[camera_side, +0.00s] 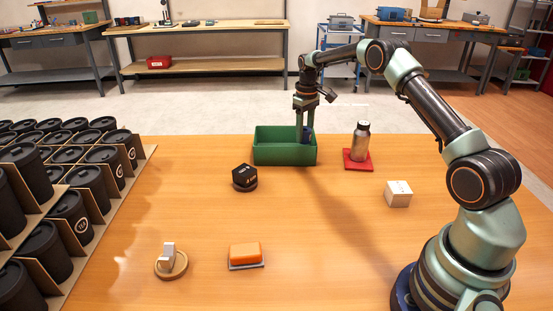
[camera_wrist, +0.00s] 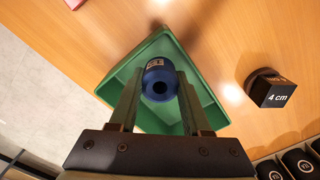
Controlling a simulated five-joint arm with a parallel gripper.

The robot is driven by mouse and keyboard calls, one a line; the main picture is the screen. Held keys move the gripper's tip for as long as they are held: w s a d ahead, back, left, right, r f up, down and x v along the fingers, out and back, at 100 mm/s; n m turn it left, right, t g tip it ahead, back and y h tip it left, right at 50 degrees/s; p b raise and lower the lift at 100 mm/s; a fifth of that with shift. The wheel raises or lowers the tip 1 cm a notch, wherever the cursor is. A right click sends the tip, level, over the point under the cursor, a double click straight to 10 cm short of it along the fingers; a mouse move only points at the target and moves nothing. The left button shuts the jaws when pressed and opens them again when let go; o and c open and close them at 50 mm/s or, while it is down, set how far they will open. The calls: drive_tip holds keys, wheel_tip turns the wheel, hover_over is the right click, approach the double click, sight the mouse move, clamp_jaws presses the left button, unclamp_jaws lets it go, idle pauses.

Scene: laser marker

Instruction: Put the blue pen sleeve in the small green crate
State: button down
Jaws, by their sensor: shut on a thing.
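The small green crate (camera_side: 275,154) stands at the far side of the wooden table in the side view, and its rim shows below my gripper in the wrist view (camera_wrist: 114,80). My gripper (camera_side: 304,138) points down over the crate's right part. In the wrist view my gripper (camera_wrist: 157,92) is shut on the blue pen sleeve (camera_wrist: 160,76), a short cylinder with a dark hole in its end and a small pale label. The sleeve is over the crate's opening. In the side view the sleeve (camera_side: 309,132) is mostly hidden by my fingers; I cannot tell its exact height.
A metal bottle (camera_side: 361,141) stands on a red pad right of the crate. A black block (camera_side: 244,176), a white box (camera_side: 398,194), an orange block (camera_side: 245,254) and a round wooden stand (camera_side: 171,265) are nearer. Black lidded cups (camera_side: 70,215) fill the left. The table's middle is clear.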

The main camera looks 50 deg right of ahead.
drive_tip(key=shift+f, duration=3.1)
drive_tip(key=shift+f, duration=0.1)
drive_tip(key=c, duration=0.6)
unclamp_jaws()
drive_tip(key=shift+c, duration=0.2)
